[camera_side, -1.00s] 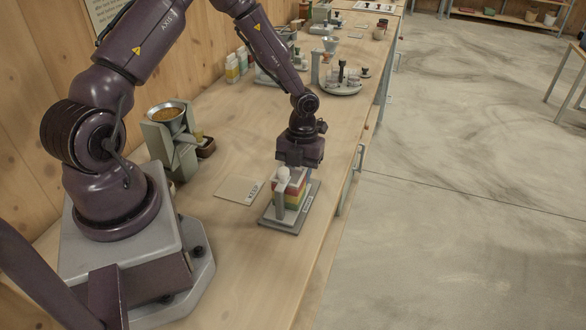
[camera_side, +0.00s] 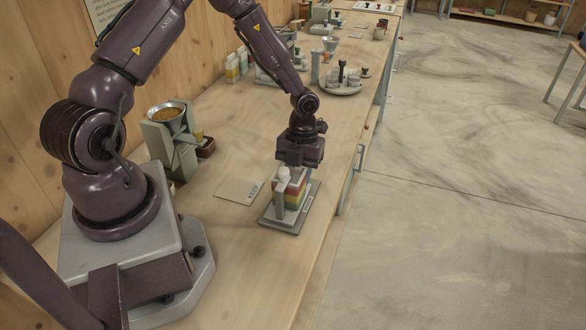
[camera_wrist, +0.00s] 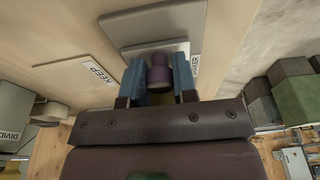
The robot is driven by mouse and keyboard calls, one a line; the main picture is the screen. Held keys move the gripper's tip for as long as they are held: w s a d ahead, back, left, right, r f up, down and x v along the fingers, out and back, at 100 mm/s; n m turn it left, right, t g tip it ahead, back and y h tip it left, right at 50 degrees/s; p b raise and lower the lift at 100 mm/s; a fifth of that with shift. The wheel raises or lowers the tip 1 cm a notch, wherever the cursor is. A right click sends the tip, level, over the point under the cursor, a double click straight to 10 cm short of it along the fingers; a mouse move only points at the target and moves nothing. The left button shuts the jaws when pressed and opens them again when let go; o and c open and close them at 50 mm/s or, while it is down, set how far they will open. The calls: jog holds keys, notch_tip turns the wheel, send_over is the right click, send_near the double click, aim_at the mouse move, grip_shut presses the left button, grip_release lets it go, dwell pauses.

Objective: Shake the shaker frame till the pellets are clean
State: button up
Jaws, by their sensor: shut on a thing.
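The shaker frame (camera_side: 292,203) stands near the front edge of the bench in the side view, with a flat grey base, a stack of red, yellow and green layers, and a pale round knob (camera_side: 283,173) at its near side. In the wrist view its grey base (camera_wrist: 150,30) carries a partly cut-off label. My gripper (camera_side: 298,167) is right over the frame, pointing down. In the wrist view my gripper (camera_wrist: 158,75) has its blue fingers shut on a purple handle (camera_wrist: 159,72). The pellets inside cannot be made out.
A KEEP card (camera_side: 238,190) lies flat left of the frame. A grey divider with a funnel of tan grain (camera_side: 168,115) stands further left. Other apparatus (camera_side: 341,80) stands further back along the bench. The bench in front of the card is clear.

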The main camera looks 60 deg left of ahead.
jog(key=shift+w+a, duration=0.95)
jog(key=shift+w, duration=0.05)
jog(key=shift+s+d, duration=1.05)
jog(key=shift+w+a, duration=1.05)
jog(key=shift+w, duration=0.05)
jog(key=shift+s+d, duration=0.5)
jog(key=o, duration=0.8)
jog(key=shift+r, duration=3)
jog(key=shift+a, duration=0.1)
